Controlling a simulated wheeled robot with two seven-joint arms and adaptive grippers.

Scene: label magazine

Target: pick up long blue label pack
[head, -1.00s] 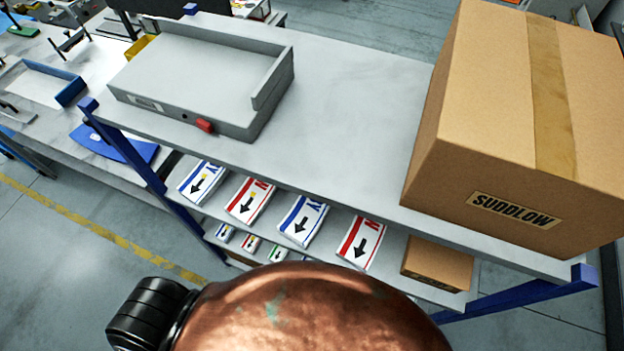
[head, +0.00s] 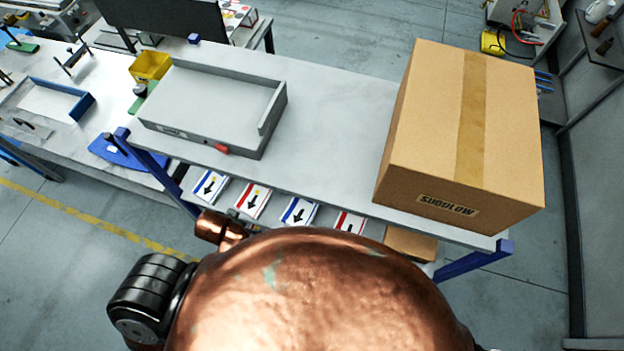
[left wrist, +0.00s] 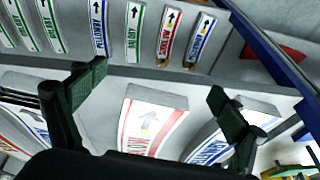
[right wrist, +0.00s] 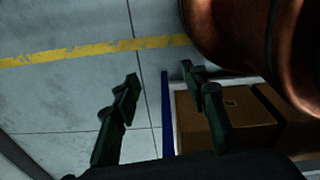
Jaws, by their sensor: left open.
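In the head view, large blue-striped label packs (head: 209,186) and (head: 298,212) lie on the shelf under the top board, between red-striped ones (head: 252,200). In the left wrist view, my left gripper (left wrist: 158,98) is open and empty. A large red-striped pack (left wrist: 150,125) shows between its fingers. A large blue-striped pack (left wrist: 207,147) is partly hidden behind the right finger; another blue-striped one (left wrist: 32,121) is at the left. Narrow packs stand in a row beyond, including blue ones (left wrist: 98,28) and (left wrist: 200,40). My right gripper (right wrist: 160,88) is open and empty.
A large cardboard box (head: 455,140) and a grey tray (head: 215,105) stand on the rack's top board. A blue rack post (left wrist: 265,45) runs close to my left gripper. Brown boxes (right wrist: 225,120) are beside my right gripper. Open floor (head: 60,270) lies at the left.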

